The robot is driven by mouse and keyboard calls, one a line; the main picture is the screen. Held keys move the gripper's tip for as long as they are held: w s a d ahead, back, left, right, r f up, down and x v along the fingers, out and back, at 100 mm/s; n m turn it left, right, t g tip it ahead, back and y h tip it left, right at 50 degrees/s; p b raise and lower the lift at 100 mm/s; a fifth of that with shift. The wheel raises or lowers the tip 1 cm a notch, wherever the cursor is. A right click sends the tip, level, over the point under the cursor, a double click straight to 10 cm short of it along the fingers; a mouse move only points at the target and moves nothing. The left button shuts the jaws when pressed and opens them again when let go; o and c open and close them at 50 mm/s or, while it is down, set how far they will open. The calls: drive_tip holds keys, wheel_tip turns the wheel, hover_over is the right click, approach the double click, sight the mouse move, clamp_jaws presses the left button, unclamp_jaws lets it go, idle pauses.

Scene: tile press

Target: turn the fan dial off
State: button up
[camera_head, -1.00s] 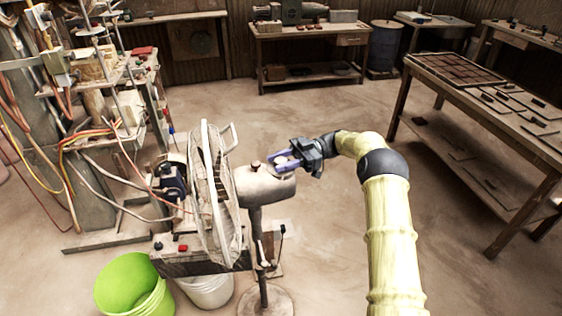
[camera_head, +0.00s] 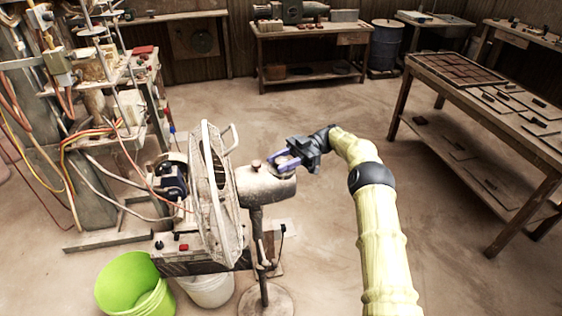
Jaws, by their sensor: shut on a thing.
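The fan (camera_head: 218,195) stands upright on a thin pole with a round base, its caged head side-on to me. Its grey motor housing (camera_head: 262,184) points right, towards my arm. My gripper (camera_head: 281,164) is at the right rear end of the housing, with its purple fingers shut on the fan dial there. The dial is small and mostly hidden between the fingers, so its setting cannot be read. A small dark knob (camera_head: 256,164) sits on top of the housing, apart from the fingers.
A green bucket (camera_head: 118,285) and a white bucket (camera_head: 208,290) stand left of the fan base. A machine with hanging cables (camera_head: 100,150) is close on the left. A wooden table (camera_head: 500,125) is at right.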

sight(281, 160)
drive_tip(key=o, duration=1)
wheel_tip(281, 160, up, 10)
drive_tip(key=shift+f, duration=0.1)
